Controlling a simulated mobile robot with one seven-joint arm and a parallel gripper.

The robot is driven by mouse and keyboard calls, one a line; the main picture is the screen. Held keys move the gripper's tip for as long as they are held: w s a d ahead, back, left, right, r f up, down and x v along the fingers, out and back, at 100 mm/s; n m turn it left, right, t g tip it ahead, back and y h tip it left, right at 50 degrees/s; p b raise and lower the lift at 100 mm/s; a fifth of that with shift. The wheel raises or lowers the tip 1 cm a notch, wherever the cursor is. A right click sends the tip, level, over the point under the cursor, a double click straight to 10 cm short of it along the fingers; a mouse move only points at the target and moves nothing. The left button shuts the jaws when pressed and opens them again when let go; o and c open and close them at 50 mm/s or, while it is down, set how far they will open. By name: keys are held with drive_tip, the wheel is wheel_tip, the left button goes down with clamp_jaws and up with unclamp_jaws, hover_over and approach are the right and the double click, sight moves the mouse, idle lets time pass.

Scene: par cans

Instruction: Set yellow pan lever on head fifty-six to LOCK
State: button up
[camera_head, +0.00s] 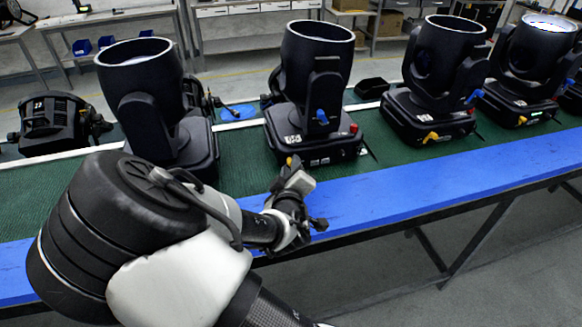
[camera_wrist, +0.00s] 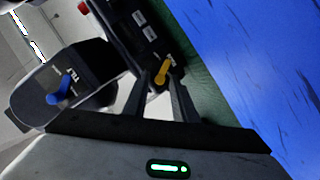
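The yellow pan lever (camera_wrist: 163,70) shows in the wrist view on the black base of a lamp head, beside a dark strip with white labels. My gripper (camera_wrist: 158,84) is open, with one finger on each side of the lever; I cannot tell whether either finger touches it. In the head view, my gripper (camera_head: 296,178) is low at the front of the second lamp head (camera_head: 314,85) from the left, and a bit of the yellow lever (camera_head: 290,161) shows just above it. The head's number and the LOCK marking are not readable.
A blue lever (camera_wrist: 60,92) marked TILT is on the same head's yoke. Other lamp heads (camera_head: 445,65) stand in a row on the green mat (camera_head: 240,150). The blue front strip (camera_head: 400,196) of the bench is clear to the right of my arm.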

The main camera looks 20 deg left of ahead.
clamp_jaws()
drive_tip(key=shift+w+d, duration=0.1)
drive_tip(key=shift+w+d+r+m+g+y+b, duration=0.15)
drive_tip(key=shift+d+m+g+y+b, duration=0.15)
drive_tip(key=shift+m, duration=0.3)
drive_tip(key=shift+w+d+r+m+g+y+b, duration=0.1)
drive_tip(key=shift+w+d+m+g+y+b, duration=0.1)
drive_tip(key=shift+m+b, duration=0.3)
drive_tip(key=d+m+g+y+b, duration=0.1)
drive_tip(key=m+b, duration=0.1)
drive_tip(key=b, duration=0.1)
drive_tip(key=w+m+y+b, duration=0.1)
drive_tip(key=m+b, duration=0.1)
drive_tip(key=b, duration=0.1)
drive_tip(key=shift+d+f+g, duration=0.1)
drive_tip(key=shift+d+g, duration=0.3)
drive_tip(key=shift+w+d+m+g+y+b, duration=0.2)
drive_tip(key=shift+d+m+g+y+b, duration=0.15)
drive_tip(key=shift+m+y+b, duration=0.6)
drive_tip(key=shift+b, duration=0.45)
